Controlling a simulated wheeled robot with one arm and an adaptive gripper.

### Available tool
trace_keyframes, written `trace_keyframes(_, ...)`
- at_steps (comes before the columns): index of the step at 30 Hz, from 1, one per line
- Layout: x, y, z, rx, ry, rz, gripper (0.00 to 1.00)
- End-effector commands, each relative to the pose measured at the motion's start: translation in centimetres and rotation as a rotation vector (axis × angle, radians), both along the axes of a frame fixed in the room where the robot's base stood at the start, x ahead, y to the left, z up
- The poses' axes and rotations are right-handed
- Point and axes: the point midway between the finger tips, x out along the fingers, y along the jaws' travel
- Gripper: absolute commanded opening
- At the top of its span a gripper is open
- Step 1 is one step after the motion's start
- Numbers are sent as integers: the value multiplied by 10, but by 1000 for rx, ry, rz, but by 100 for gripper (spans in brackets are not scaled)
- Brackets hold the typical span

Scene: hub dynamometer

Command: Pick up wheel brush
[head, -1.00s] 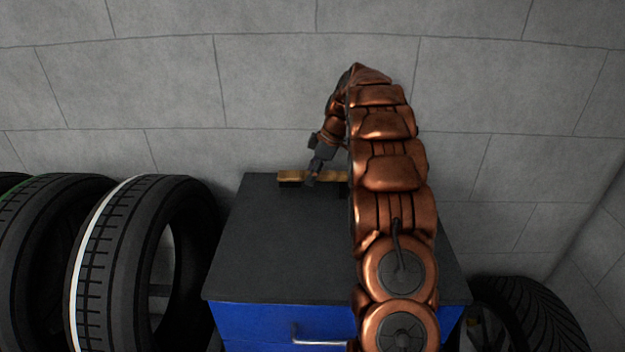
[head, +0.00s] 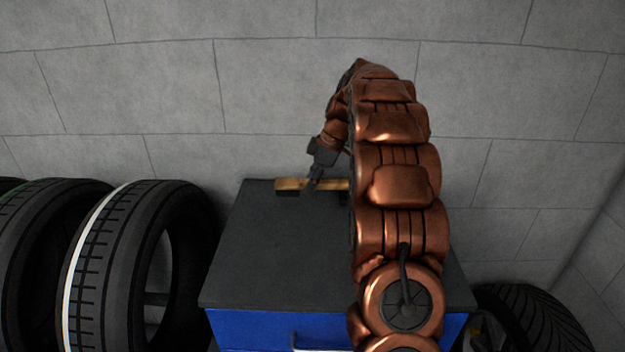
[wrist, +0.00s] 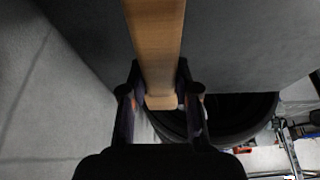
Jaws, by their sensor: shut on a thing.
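The wheel brush (head: 290,184) has a light wooden back or handle with a dark part under it. It lies across the far edge of the black cabinet top in the head view, its right end hidden behind my arm. In the wrist view its wooden bar (wrist: 155,45) runs between my fingers, with its rounded end near my palm. My gripper (wrist: 160,78) is shut on the bar, one finger on each side. In the head view my gripper (head: 311,188) comes down onto the brush from above. I cannot tell whether the brush is clear of the top.
The cabinet top (head: 270,250) is otherwise bare; its front is blue (head: 250,328) with a metal handle. Tyres (head: 140,270) stand at the left, another (head: 530,315) at the lower right. A grey block wall (head: 270,90) is close behind.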

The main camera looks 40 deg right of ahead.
Motion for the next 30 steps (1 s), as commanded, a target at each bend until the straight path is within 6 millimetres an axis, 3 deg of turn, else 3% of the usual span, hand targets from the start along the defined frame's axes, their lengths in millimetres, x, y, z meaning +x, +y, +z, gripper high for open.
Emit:
trace_keyframes(18,-70,55,7,-1,-1,3,0)
trace_keyframes(30,-90,69,11,-2,-3,2,0)
